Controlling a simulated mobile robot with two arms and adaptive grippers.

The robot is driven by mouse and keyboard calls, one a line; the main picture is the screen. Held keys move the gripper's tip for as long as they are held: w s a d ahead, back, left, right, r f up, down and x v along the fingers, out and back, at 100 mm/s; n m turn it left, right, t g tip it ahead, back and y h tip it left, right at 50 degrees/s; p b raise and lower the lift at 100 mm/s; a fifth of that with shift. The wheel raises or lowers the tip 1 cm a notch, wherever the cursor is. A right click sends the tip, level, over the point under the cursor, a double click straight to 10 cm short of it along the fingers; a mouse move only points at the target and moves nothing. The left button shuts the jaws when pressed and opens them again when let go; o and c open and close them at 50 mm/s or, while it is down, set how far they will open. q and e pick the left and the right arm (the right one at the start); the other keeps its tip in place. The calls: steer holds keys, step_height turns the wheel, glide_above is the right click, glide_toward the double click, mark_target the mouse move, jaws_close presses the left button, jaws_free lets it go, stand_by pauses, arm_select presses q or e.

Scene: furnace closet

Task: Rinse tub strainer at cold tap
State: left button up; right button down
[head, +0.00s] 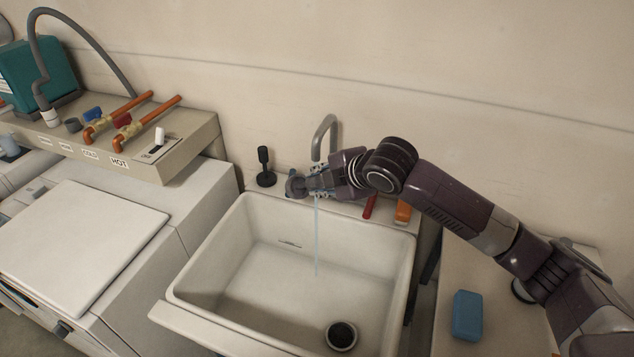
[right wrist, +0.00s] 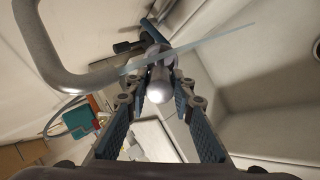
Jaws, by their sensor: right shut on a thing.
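My right gripper (head: 308,186) is shut on a grey strainer (head: 296,187) under the faucet spout (head: 325,135), above the tub's back edge. In the right wrist view the strainer's rounded handle (right wrist: 160,88) sits between the fingers (right wrist: 160,105). A thin water stream (head: 316,240) falls beside the strainer into the white tub (head: 190,282); the fingers partly hide where it meets the strainer. At the left, labels read COLD (head: 90,155) and HOT (head: 120,163) below copper pipes with blue (head: 92,113) and red (head: 122,120) handles. My left gripper is not in view.
A black upright tool (head: 265,167) stands behind the tub, left of my gripper. Red (head: 370,207) and orange (head: 403,211) items stand right of it, below my arm. A dark drain (head: 341,336) is in the tub floor. A blue block (head: 467,315) lies on the right counter.

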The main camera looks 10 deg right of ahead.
steer(key=shift+d, duration=0.15)
steer(key=shift+s+d+p, duration=0.25)
steer(key=shift+d+p, duration=0.15)
steer(key=shift+p, duration=0.1)
steer(key=shift+a, duration=0.1)
steer(key=shift+w+a+p, duration=0.25)
steer(key=shift+a+p, duration=0.2)
steer(key=shift+a, duration=0.05)
steer(key=shift+d, duration=0.15)
steer(key=shift+s+d+p, duration=0.25)
steer(key=shift+d+p, duration=0.2)
steer(key=shift+p, duration=0.05)
steer(key=s+a+p, duration=0.3)
steer(key=s, duration=0.4)
steer(key=shift+s, duration=0.2)
stand_by(0.6)
